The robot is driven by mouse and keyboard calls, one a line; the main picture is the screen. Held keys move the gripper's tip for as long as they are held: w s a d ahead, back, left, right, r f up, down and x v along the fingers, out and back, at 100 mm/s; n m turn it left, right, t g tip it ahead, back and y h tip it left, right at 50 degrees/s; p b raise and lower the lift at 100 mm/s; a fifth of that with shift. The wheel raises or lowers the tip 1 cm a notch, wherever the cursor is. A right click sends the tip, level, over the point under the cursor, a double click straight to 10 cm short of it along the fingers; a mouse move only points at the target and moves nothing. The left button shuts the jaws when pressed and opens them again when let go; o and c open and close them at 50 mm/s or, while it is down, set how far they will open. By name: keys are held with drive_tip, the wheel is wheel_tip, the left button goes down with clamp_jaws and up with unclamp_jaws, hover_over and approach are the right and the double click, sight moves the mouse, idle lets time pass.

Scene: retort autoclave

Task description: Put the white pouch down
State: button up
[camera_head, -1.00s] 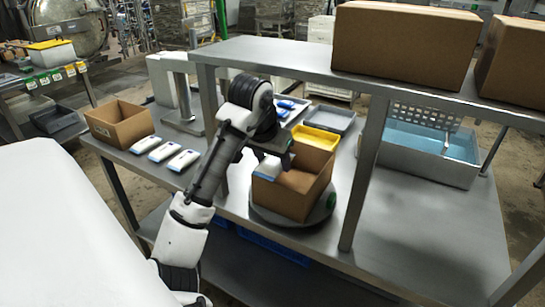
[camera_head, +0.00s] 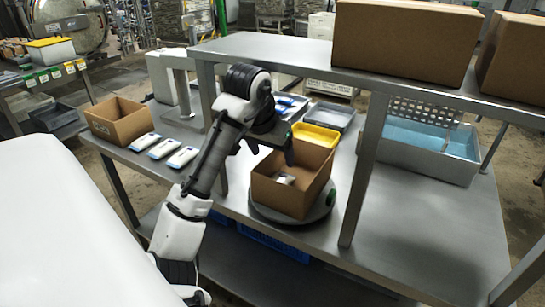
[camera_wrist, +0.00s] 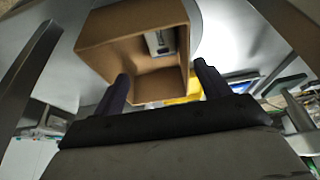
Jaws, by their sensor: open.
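A white pouch (camera_head: 284,179) lies inside the open cardboard box (camera_head: 272,194) that stands on a round grey turntable (camera_head: 262,214). In the wrist view the pouch (camera_wrist: 160,41) lies in the box (camera_wrist: 97,29), near one wall. My gripper (camera_head: 283,150) is above the far left rim of the box, open and empty. In the wrist view its two dark fingers (camera_wrist: 162,84) are spread apart, with the pouch beyond them and clear of both.
Several white-and-blue pouches (camera_head: 164,151) lie in a row on the steel table, beside another open box (camera_head: 118,122). A yellow tray (camera_head: 316,134) and grey tray (camera_head: 331,116) stand behind. The shelf (camera_head: 300,60) and its post (camera_head: 364,170) are close on the right.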

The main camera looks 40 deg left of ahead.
drive_tip(key=v, duration=1)
drive_tip(key=shift+s+r, duration=0.15)
drive_tip(key=shift+s+d, duration=0.1)
